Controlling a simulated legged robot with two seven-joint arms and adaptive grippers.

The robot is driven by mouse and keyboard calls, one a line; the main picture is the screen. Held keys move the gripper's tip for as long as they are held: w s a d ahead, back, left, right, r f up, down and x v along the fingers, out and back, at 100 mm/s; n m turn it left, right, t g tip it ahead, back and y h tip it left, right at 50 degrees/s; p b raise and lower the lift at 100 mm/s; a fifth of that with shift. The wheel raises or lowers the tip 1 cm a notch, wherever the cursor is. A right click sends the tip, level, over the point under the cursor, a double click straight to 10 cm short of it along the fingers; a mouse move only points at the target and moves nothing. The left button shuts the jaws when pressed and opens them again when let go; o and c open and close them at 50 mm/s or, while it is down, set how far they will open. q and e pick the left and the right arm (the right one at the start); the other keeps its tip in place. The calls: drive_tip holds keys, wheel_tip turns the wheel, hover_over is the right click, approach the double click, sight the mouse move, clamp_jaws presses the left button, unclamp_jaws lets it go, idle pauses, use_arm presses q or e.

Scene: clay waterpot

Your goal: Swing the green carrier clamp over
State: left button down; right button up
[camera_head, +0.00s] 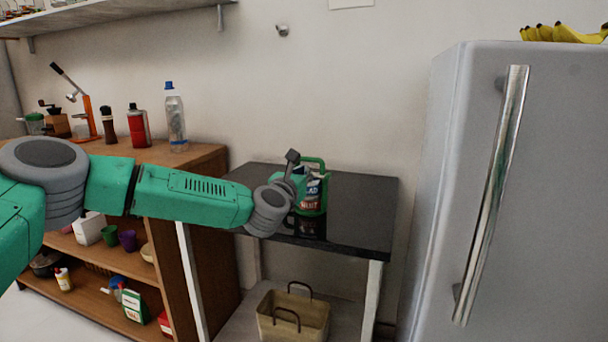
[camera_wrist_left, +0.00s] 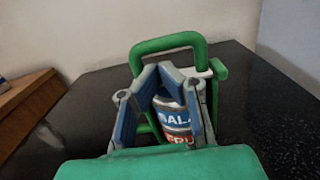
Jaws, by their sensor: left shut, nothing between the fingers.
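The green carrier (camera_head: 323,183) stands on the black table, with a looped handle on top. In the left wrist view its green handle (camera_wrist_left: 168,42) rises behind my fingers. A green upright bar with a short top piece, perhaps the clamp (camera_wrist_left: 217,78), shows at its right side. Labelled cans (camera_wrist_left: 172,117) sit in the carrier, partly hidden by my fingers. My left gripper (camera_head: 292,157) is at the carrier's left front side in the head view. Its fingertips (camera_wrist_left: 160,72) are together and empty, in front of the carrier; contact cannot be told. My right gripper is out of view.
The black table (camera_head: 360,215) is clear around the carrier. A grey fridge (camera_head: 450,190) stands close on the right. A wooden shelf unit (camera_head: 195,160) with bottles stands on the left. A basket (camera_head: 292,318) sits below the table.

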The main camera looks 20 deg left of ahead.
use_arm(q)
drive_tip(key=shift+w, duration=0.5)
drive_tip(key=shift+r+m, duration=0.25)
drive_tip(key=shift+m, duration=0.35)
